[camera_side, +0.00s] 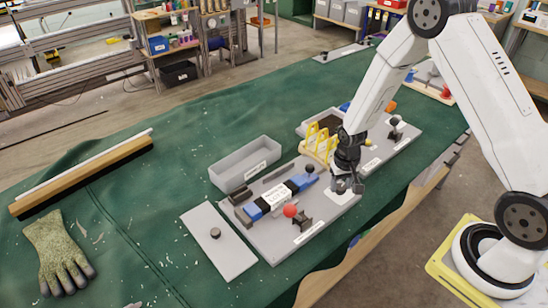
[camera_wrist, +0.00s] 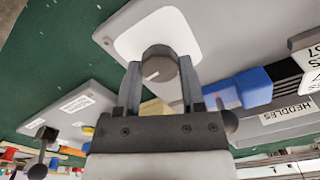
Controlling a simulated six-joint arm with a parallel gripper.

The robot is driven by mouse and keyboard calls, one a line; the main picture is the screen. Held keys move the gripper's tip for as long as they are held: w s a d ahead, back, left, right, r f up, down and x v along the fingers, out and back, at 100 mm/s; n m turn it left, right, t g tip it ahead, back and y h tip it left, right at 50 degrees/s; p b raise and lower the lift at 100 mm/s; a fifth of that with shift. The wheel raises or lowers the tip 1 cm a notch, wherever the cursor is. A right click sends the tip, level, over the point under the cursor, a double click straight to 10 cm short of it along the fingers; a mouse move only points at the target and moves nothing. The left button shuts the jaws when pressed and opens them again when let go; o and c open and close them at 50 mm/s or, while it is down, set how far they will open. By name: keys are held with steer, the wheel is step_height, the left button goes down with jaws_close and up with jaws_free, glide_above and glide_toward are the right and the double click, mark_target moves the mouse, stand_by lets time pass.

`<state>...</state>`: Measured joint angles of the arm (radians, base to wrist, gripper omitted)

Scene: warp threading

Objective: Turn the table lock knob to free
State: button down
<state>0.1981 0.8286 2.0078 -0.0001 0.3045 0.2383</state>
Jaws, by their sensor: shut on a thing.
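A round grey knob (camera_wrist: 159,65) with a white pointer line sits on a white pad (camera_wrist: 125,45) at the edge of a grey plate. My gripper (camera_wrist: 160,72) has one finger on each side of the knob and is shut on it. In the side view my gripper (camera_side: 347,184) points down over the white pad (camera_side: 343,197) at the right end of the grey plate (camera_side: 285,245), and hides most of the knob. The pointer line lies nearly level in the wrist view, tilted slightly.
A red-ball lever (camera_side: 290,210) and a blue-and-black part with a white label (camera_side: 280,197) stand left of my gripper. Yellow frames (camera_side: 318,140) are close behind it. A grey bin (camera_side: 245,164), a flat plate with a dark knob (camera_side: 215,233) and a glove (camera_side: 58,250) lie farther left.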

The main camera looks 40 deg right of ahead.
steer(key=n, duration=0.7)
steer(key=shift+n, duration=0.4)
steer(key=n, duration=0.4)
steer(key=shift+n, duration=2.2)
steer(key=shift+c, duration=1)
jaws_free()
steer(key=shift+r, duration=0.1)
